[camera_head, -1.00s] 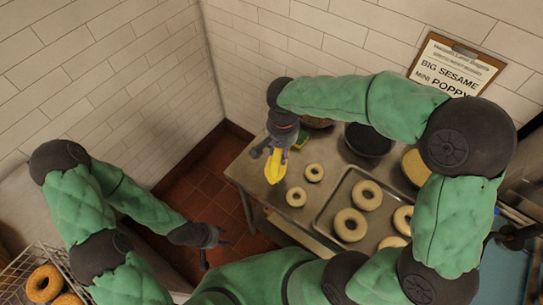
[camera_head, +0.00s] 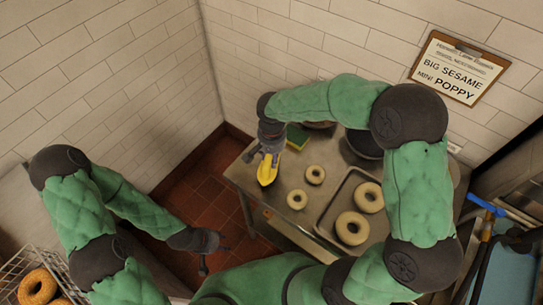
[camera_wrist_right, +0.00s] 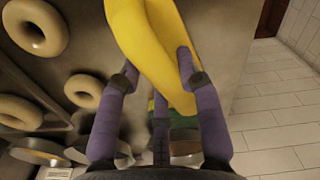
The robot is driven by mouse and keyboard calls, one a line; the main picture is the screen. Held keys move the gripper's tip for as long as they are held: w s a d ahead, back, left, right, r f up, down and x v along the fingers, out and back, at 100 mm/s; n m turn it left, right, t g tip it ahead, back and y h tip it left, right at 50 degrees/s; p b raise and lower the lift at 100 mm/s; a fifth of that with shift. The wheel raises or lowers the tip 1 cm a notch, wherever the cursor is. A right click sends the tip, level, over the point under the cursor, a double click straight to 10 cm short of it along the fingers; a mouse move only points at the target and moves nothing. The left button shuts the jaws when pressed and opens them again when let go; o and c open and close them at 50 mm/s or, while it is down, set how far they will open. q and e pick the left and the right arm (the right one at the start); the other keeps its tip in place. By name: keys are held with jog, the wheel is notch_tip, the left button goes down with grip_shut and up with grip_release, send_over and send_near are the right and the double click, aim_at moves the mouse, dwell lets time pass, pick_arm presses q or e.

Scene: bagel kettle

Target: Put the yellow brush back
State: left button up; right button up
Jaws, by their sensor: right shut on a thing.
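The yellow brush (camera_head: 267,171) is held in my right gripper (camera_head: 266,154) above the left end of the steel table (camera_head: 246,181). In the right wrist view the brush (camera_wrist_right: 150,38) is a long, smooth yellow piece gripped between the purple fingers; its far end runs out of the picture. My left gripper (camera_head: 214,258) is open and empty, low over the red floor, away from the table.
A green and yellow sponge (camera_head: 297,137) lies behind the brush. Bagels (camera_head: 315,174) stand on the table and on a tray (camera_head: 323,225). A dark bowl (camera_head: 361,146) is behind. A wire basket (camera_head: 18,268) with bagels is lower left. A clipboard (camera_head: 459,68) hangs on the wall.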

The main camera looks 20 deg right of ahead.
jog(key=shift+f, duration=0.15)
jog(key=o, duration=1.1)
jog(key=shift+r, duration=0.35)
notch_tip(320, 180, up, 12)
jog(key=p, duration=0.2)
jog(key=shift+f+p, duration=0.15)
jog(key=shift+p, duration=0.15)
